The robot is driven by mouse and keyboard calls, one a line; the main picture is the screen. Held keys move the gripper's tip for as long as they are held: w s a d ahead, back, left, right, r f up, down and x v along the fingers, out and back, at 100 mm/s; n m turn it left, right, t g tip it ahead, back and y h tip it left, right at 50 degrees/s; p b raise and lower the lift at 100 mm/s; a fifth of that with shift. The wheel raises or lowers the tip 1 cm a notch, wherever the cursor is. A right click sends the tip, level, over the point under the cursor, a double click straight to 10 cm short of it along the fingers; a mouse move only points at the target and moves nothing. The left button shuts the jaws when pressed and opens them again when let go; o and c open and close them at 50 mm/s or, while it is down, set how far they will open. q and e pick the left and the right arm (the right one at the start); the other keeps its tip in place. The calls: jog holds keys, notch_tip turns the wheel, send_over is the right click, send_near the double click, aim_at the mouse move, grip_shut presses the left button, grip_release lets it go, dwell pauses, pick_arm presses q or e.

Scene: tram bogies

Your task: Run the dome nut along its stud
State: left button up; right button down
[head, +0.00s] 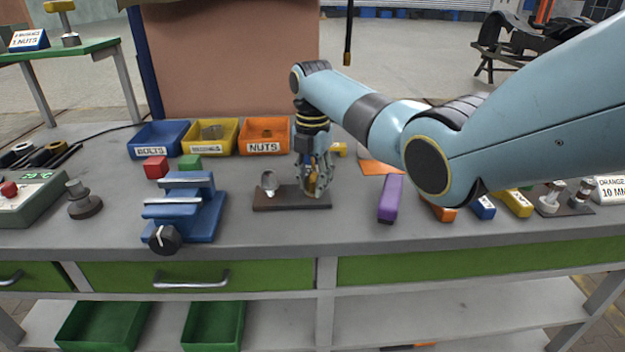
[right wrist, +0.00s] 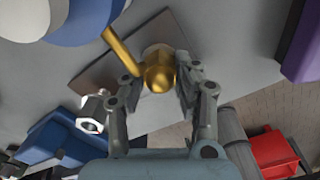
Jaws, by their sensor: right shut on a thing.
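My right gripper (head: 315,188) comes down over the right part of a small dark brown board (head: 285,206) on the bench. Its fingers (right wrist: 163,90) are closed around a brass dome nut (right wrist: 159,76), which shows as a golden patch between them in the head view. A brass rod (right wrist: 122,51) reaches from beside the nut to the upper left in the wrist view; I cannot tell whether they are joined. The stud under the nut is hidden. A grey metal piece (head: 268,182) stands on the board's left part, apart from the gripper. My left gripper is not in view.
A blue vise (head: 182,212) stands left of the board and a purple block (head: 391,199) right of it. Blue, yellow and orange bins (head: 265,136) stand behind. Bare bench lies in front of the board.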

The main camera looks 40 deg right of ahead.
jog(key=m+p, duration=0.2)
jog(key=m, duration=0.1)
jog(key=shift+w+r, duration=0.1)
jog(key=shift+r, duration=0.05)
jog(key=m+p, duration=0.2)
jog(key=m, duration=0.2)
jog(key=shift+w, duration=0.1)
jog(key=m+p, duration=0.1)
jog(key=m, duration=0.3)
jog(key=shift+w, duration=0.15)
jog(key=m, duration=0.6)
jog(key=shift+w+d+p, duration=0.15)
jog(key=shift+p, duration=0.2)
jog(key=m, duration=0.5)
jog(key=shift+w+d, duration=0.1)
jog(key=shift+d, duration=0.05)
jog(key=m+p, duration=0.1)
jog(key=m, duration=0.3)
jog(key=shift+d+m, duration=0.15)
jog(key=shift+m, duration=0.25)
jog(key=m, duration=0.4)
jog(key=shift+d+r+m, duration=0.1)
jog(key=shift+m, duration=0.2)
jog(key=m, duration=0.4)
jog(key=shift+m+p, duration=0.35)
jog(key=shift+m, duration=0.05)
